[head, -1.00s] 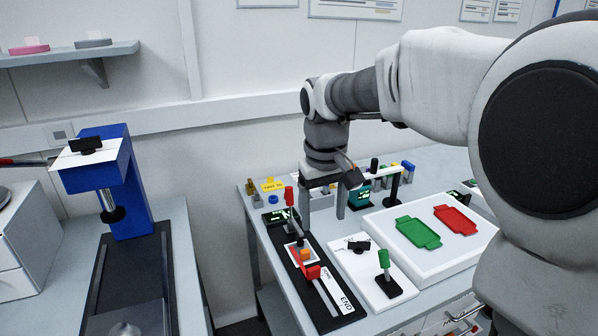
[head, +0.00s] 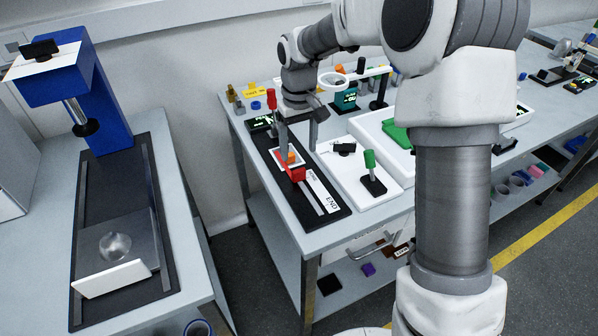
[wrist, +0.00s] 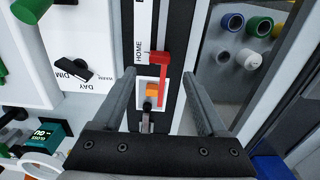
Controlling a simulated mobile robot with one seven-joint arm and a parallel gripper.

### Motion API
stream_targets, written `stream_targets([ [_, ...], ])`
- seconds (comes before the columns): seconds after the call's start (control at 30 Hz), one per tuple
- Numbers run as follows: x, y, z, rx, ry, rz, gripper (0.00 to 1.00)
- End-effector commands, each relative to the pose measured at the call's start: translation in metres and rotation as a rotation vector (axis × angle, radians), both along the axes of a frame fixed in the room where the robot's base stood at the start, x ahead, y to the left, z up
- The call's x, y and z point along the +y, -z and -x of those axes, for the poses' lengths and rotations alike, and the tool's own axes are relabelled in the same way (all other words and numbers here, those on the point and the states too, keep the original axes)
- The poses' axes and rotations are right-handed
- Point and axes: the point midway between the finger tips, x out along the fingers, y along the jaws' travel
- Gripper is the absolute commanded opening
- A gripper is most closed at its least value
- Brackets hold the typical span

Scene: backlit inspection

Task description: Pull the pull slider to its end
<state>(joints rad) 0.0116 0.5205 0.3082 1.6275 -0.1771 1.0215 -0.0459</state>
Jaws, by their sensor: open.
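The pull slider's red block (head: 297,174) sits on a black track (head: 331,212) with a white strip marked END at the near end. In the wrist view the red block (wrist: 160,60) stands beside the HOME label, with a red arm running down next to a white frame. An orange piece (wrist: 152,89) is in that frame. My gripper (head: 298,150) is open over the track, just behind the red block. In the wrist view my gripper (wrist: 160,76) has one finger on each side of the frame and red arm, with gaps. I cannot tell whether it touches anything.
A white panel with a black knob (head: 344,149) and a green-handled lever (head: 370,160) lies right of the track. A blue press (head: 75,90) is on the left bench. A floor gap separates the benches.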

Motion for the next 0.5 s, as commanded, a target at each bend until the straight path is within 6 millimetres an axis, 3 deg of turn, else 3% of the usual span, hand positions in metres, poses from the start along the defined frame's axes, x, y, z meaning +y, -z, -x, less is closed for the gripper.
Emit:
stream_targets([
  [0.03, 0.000, 0.014, 0.001, 0.004, -0.001, 0.001, 0.75],
  [0.2, 0.000, 0.048, 0.000, 0.003, 0.001, 0.000, 0.75],
  [0.5, 0.000, 0.079, 0.000, 0.001, 0.001, 0.000, 0.75],
])
